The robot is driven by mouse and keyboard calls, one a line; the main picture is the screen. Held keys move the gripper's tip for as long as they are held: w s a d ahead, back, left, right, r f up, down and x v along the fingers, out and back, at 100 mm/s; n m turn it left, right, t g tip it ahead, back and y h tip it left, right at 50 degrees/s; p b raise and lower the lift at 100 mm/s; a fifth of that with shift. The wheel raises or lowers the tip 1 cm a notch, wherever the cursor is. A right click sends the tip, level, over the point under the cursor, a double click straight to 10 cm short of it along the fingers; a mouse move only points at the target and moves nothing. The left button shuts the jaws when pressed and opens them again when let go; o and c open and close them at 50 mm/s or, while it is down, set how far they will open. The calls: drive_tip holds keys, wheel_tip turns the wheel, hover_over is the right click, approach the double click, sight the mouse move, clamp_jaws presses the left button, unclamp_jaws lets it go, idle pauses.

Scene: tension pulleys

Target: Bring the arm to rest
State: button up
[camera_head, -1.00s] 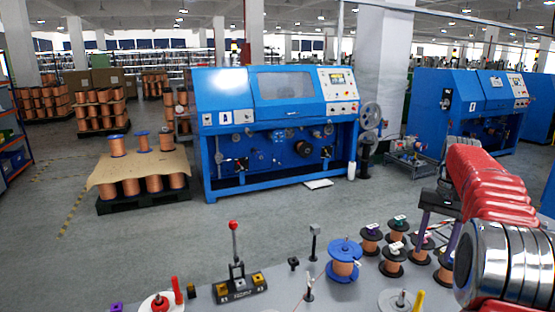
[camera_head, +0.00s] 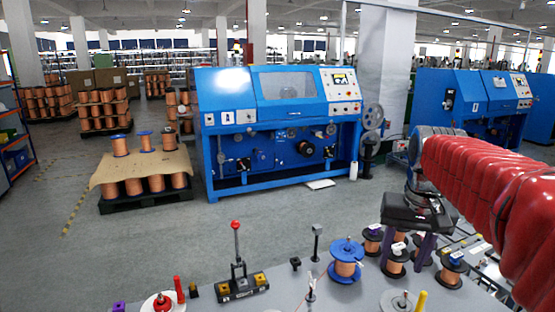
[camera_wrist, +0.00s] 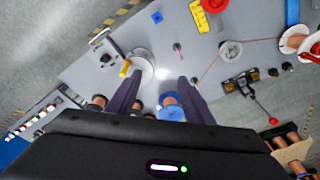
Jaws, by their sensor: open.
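My red-sleeved arm (camera_head: 490,180) reaches in from the right side of the head view. My gripper (camera_head: 406,262) hangs from its end over the back right of the grey bench (camera_head: 290,280), close to the small black-flanged spools. A blue-flanged copper spool (camera_head: 346,258) stands on the bench left of my gripper and shows partly between the fingers in the wrist view (camera_wrist: 171,105).
Several small copper spools (camera_head: 395,264) stand around my gripper, some partly hidden by it. A lever device (camera_head: 241,286), a disc with a red post (camera_head: 163,302) and a disc with a yellow peg (camera_head: 398,302) are on the bench. A blue machine (camera_head: 285,125) stands beyond the bench.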

drive_tip(key=s+a+f+n+t, duration=0.1)
drive_tip(key=s+a+f, duration=0.3)
drive_tip(key=s, duration=0.4)
drive_tip(key=s+a+f+n+t, duration=0.2)
drive_tip(key=s+a, duration=0.4)
drive_tip(key=s, duration=0.3)
drive_tip(key=shift+s+a+f+t, duration=0.15)
drive_tip(key=shift+s+f+t, duration=0.2)
drive_tip(key=shift+f, duration=0.55)
drive_tip(key=c, duration=0.3)
drive_tip(key=shift+a+n, duration=0.15)
drive_tip(key=shift+n, duration=0.15)
drive_tip(key=shift+c, duration=0.5)
